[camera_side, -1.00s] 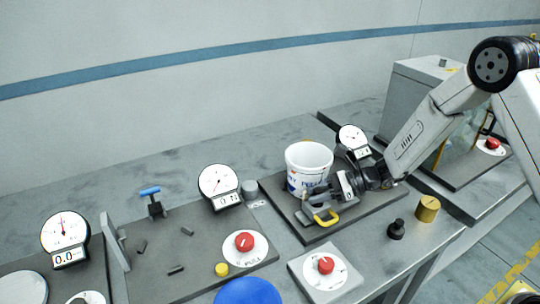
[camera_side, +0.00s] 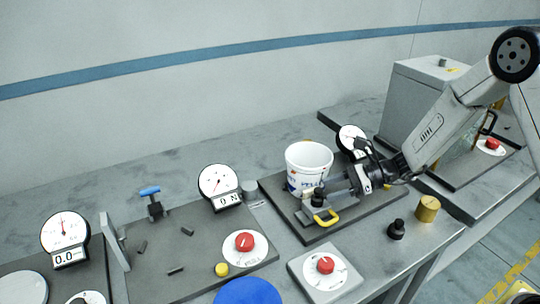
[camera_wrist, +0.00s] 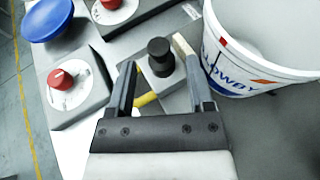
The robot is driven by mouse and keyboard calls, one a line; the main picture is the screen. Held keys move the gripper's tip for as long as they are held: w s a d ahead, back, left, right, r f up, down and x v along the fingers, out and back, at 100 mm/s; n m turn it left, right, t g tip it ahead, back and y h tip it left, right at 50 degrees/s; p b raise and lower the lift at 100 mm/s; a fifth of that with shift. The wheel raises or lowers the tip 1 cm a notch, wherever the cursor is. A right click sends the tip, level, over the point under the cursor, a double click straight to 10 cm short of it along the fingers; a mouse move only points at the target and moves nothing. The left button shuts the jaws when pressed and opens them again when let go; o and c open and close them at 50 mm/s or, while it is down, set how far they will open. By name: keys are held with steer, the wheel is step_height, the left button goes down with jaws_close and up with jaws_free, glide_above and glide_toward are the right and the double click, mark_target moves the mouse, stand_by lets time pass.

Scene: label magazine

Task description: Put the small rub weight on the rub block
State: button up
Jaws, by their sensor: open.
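A small black knobbed weight (camera_wrist: 159,50) shows in the wrist view between my open jaws, and it appears to stand upright on a grey block (camera_wrist: 160,84) with a yellow handle. I take these for the small rub weight and the rub block. In the side view the black weight (camera_side: 318,195) is beside the white bucket, above the yellow handle (camera_side: 325,218). My gripper (camera_wrist: 157,58) is open, with a finger on each side of the weight and gaps visible. In the side view my gripper (camera_side: 328,192) partly hides the block. Contact under the weight is hard to see.
The white bucket (camera_side: 309,160) stands close to my fingers. Another black weight (camera_side: 397,231) and a brass cylinder (camera_side: 428,208) stand to the right on the bench. A red-knob box (camera_side: 325,272) is in front. A dial gauge (camera_side: 351,139) stands behind my gripper.

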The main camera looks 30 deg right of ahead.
steer(key=v, duration=0.7)
steer(key=shift+s+d, duration=0.2)
steer(key=shift+d, duration=0.1)
steer(key=s+n+g+h, duration=0.3)
steer(key=s+n+h, duration=0.9)
steer(key=n, duration=1.1)
steer(key=shift+s+a+g, duration=0.3)
steer(key=shift+s+a, duration=0.1)
steer(key=shift+s, duration=0.6)
steer(key=shift+f, duration=0.15)
steer(key=shift+c, duration=0.2)
